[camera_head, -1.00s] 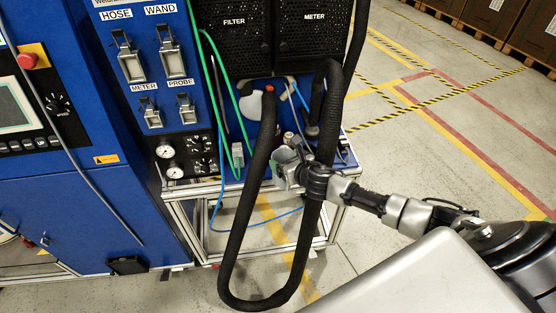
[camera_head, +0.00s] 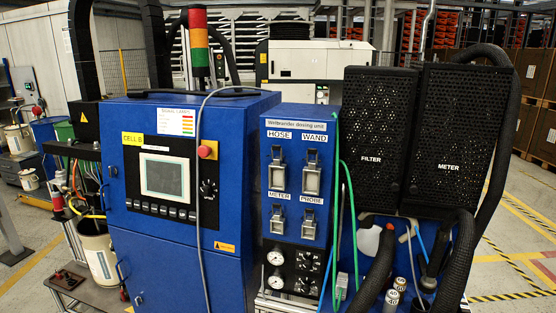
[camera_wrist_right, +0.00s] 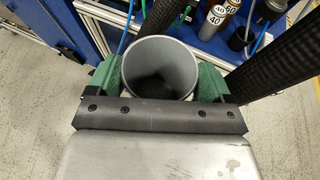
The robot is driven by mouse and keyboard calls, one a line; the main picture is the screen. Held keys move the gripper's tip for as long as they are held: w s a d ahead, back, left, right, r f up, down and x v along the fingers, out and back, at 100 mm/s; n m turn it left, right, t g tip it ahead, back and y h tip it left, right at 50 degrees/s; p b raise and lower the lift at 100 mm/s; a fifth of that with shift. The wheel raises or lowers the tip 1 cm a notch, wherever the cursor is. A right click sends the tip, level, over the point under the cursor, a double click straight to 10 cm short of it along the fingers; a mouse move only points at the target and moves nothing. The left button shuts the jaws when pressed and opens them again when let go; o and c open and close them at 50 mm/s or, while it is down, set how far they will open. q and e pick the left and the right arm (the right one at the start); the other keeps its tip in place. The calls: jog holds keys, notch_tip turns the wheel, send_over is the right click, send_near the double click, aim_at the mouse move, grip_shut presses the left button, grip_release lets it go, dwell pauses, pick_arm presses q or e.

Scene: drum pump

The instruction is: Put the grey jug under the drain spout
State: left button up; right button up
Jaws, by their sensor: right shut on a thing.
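The grey jug (camera_wrist_right: 160,78) shows in the right wrist view as a round, open-topped vessel seen from above. My right gripper (camera_wrist_right: 158,66) is shut on it, with a green pad on each side of its wall. The inside of the jug looks dark and its base is hidden. Neither my right gripper nor the jug shows in the head view. My left gripper is in neither view. I cannot pick out the drain spout for certain.
The blue cabinet (camera_head: 165,240) and the dosing panel (camera_head: 297,125) stand centrally. Black filter (camera_head: 373,135) and meter (camera_head: 455,140) boxes are at right, with thick black hoses (camera_head: 450,260) below. Small bottles (camera_wrist_right: 213,20) stand beyond the jug. A cream bucket (camera_head: 100,250) stands at left.

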jog(key=s+a+r+b, duration=0.2)
jog(key=s+a, duration=0.1)
jog(key=s, duration=0.4)
jog(key=s+a+r+h+b, duration=0.1)
jog(key=s+a+r+b, duration=0.1)
jog(key=s, duration=0.4)
jog(key=shift+s+a+r+m+b, duration=0.35)
jog(key=shift+a+r+m, duration=0.05)
jog(key=shift+a+r, duration=0.1)
jog(key=shift+a, duration=0.15)
jog(key=shift+d, duration=0.25)
jog(key=shift+w, duration=0.1)
